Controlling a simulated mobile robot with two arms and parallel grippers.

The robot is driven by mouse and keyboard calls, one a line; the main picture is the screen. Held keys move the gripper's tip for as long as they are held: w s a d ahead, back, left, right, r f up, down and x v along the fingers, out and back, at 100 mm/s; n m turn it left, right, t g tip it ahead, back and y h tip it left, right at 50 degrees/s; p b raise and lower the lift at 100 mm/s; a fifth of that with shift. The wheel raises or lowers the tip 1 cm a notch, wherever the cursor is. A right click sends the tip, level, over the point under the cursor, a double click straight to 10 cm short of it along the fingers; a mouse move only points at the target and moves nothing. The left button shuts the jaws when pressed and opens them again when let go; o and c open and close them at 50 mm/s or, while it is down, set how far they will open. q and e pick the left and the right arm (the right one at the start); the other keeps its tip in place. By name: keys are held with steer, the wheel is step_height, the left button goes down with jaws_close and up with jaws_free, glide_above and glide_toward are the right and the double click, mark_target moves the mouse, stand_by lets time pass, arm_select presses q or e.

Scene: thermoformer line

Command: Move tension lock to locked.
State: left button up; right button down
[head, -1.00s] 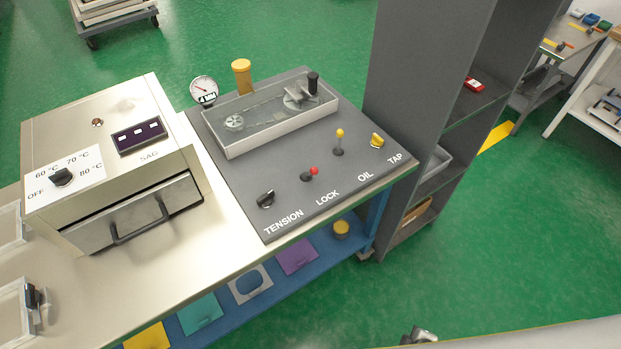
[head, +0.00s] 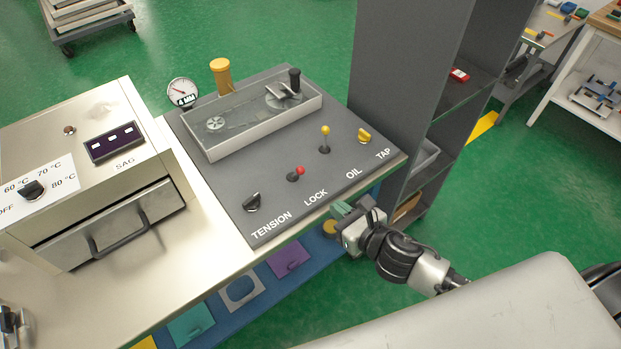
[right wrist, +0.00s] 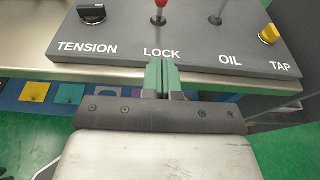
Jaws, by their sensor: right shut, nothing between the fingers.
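The tension lock is a small lever with a red knob (head: 300,170) on the dark grey panel (head: 232,190), above the printed word LOCK. Its red knob also shows at the top edge of the right wrist view (right wrist: 160,4), partly cut off. The lever leans to the right of its black base in the head view. My right gripper (head: 340,210) is at the panel's front edge, below the LOCK and OIL labels, apart from the lever. In the right wrist view its green fingers (right wrist: 162,75) are together and empty, pointing toward the lever. My left gripper is not recognisable in view.
A black TENSION knob (head: 252,202) is left of the lever. A yellow-topped OIL lever (head: 325,132) and yellow TAP knob (head: 364,135) are to its right. A clear-covered tray (head: 215,147) and gauge (head: 183,92) are behind. A grey shelf (head: 395,90) stands at the right.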

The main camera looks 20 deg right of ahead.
mark_target(297, 174)
steer(key=x, duration=0.6)
steer(key=shift+w+r+p, duration=0.1)
steer(key=shift+p, duration=0.2)
steer(key=shift+w+a+r+p, duration=0.2)
steer(key=shift+w+r+p, duration=0.1)
steer(key=shift+w, duration=0.3)
steer(key=shift+w+a+r+p, duration=0.25)
steer(key=shift+w, duration=0.3)
steer(key=shift+w+a+r+p, duration=0.2)
steer(key=shift+w+r+p, duration=0.1)
steer(key=shift+w, duration=0.3)
steer(key=shift+r, duration=0.1)
